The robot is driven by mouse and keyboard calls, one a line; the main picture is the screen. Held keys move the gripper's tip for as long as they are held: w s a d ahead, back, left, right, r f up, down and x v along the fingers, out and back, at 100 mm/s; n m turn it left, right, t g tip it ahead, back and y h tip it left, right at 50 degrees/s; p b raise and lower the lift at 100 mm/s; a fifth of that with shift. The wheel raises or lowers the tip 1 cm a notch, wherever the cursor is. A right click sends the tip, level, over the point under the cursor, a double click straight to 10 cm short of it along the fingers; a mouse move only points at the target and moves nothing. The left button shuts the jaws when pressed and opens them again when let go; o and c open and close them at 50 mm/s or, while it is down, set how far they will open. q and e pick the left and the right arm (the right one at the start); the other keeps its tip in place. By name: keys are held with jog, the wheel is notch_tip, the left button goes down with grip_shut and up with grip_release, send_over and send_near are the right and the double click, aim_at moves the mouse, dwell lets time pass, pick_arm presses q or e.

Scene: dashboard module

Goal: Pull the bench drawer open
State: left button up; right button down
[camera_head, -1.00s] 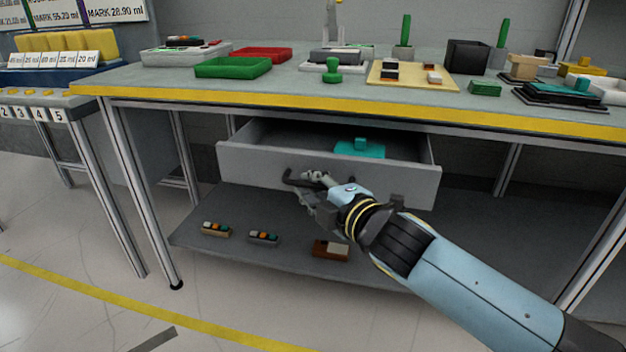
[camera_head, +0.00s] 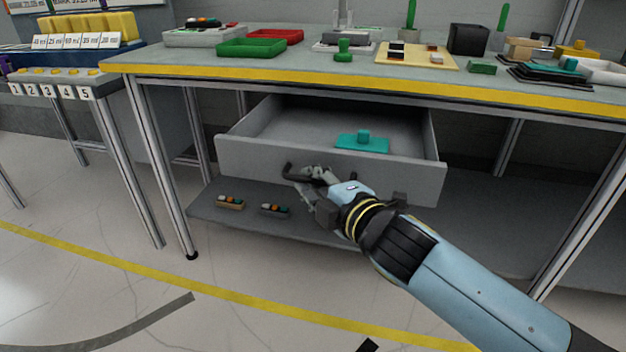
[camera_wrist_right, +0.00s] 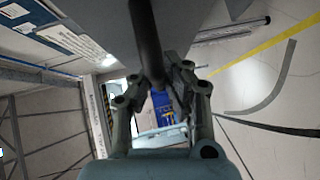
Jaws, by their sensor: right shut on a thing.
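The grey bench drawer (camera_head: 250,155) stands pulled out from under the bench top in the head view. A flat teal piece with a raised knob (camera_head: 362,143) lies inside it. The dark drawer handle (camera_head: 290,172) is on the drawer's front. My right gripper (camera_head: 308,178) is shut on the handle; in the right wrist view the handle's dark bar (camera_wrist_right: 147,45) runs between the fingers (camera_wrist_right: 157,85). The gripper hides part of the handle. My left gripper is not in view.
The bench top (camera_head: 210,62) with its yellow edge carries green and red trays (camera_head: 250,47) and other items. A lower shelf (camera_head: 225,218) holds small blocks with coloured tops. A side table (camera_head: 60,80) stands at the left. Open floor lies in front.

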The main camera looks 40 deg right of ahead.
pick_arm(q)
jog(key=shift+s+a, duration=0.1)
pick_arm(e)
jog(key=shift+w+r, duration=0.1)
jog(key=shift+r, duration=0.1)
jog(key=c, duration=1.4)
grip_release()
jog(key=shift+c, duration=0.2)
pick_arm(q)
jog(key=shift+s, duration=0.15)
pick_arm(e)
jog(key=shift+o, duration=0.3)
jog(key=shift+f, duration=0.1)
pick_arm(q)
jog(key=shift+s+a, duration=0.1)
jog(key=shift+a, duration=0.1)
pick_arm(e)
jog(key=shift+s, duration=0.2)
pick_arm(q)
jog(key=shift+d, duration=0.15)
pick_arm(e)
jog(key=s+r, duration=0.1)
jog(key=s, duration=1)
jog(key=shift+s+a+r, duration=0.3)
jog(key=shift+a, duration=0.15)
jog(key=shift+w+r, duration=0.1)
